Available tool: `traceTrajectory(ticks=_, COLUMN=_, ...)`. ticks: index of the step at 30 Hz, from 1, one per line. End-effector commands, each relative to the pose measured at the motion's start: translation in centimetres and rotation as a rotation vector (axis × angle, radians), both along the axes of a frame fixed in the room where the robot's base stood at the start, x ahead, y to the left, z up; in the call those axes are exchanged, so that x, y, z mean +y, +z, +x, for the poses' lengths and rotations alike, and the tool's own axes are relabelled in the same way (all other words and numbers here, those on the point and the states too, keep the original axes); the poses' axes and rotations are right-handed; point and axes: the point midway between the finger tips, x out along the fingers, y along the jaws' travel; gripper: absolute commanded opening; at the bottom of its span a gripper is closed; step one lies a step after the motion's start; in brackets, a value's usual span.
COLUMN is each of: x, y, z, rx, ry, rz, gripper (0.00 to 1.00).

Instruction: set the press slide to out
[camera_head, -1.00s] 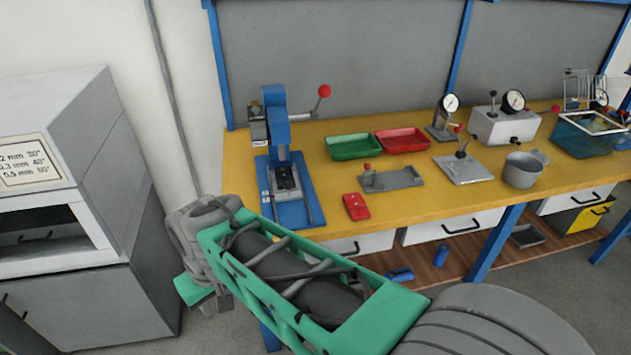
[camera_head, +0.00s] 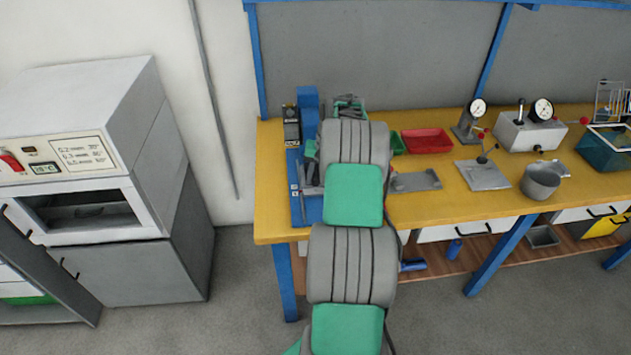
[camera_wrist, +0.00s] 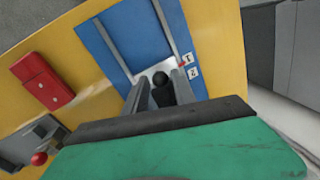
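The blue press (camera_head: 307,105) stands at the left end of the yellow bench; my arm hides most of its front in the head view. In the wrist view its blue base (camera_wrist: 112,50) carries a pale metal slide plate (camera_wrist: 150,72) with a dark round knob (camera_wrist: 162,92). Two small white labels (camera_wrist: 189,65) sit beside it. My gripper (camera_wrist: 160,92) has its two grey fingers on either side of the knob, with a narrow gap seeming to show; I cannot tell whether they touch it. In the head view my gripper is hidden behind my arm.
A red block (camera_wrist: 47,82) lies on the bench near the press base. A red tray (camera_head: 427,140), a flat grey fixture (camera_head: 415,181) and a grey pot (camera_head: 541,180) stand to the right. A white oven cabinet (camera_head: 90,150) stands left of the bench.

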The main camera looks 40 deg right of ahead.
Motion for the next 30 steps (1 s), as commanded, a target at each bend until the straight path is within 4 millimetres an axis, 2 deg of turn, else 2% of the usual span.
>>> traceTrajectory(ticks=3, x=0.2, y=-1.5, z=0.2, rx=0.0, ry=0.001, rz=0.001, gripper=0.32)
traceTrajectory(ticks=6, x=0.3, y=-2.1, z=0.4, rx=-0.001, ry=0.0, rz=-0.001, gripper=0.32)
traceTrajectory(ticks=13, x=0.3, y=-2.2, z=0.4, rx=-0.002, ry=0.001, rz=-0.002, gripper=0.31)
traceTrajectory(ticks=24, x=0.3, y=-2.2, z=0.4, rx=-0.002, ry=0.001, rz=-0.002, gripper=0.01)
traceTrajectory(ticks=30, x=0.3, y=-2.2, z=0.4, rx=-0.002, ry=0.001, rz=-0.002, gripper=0.0)
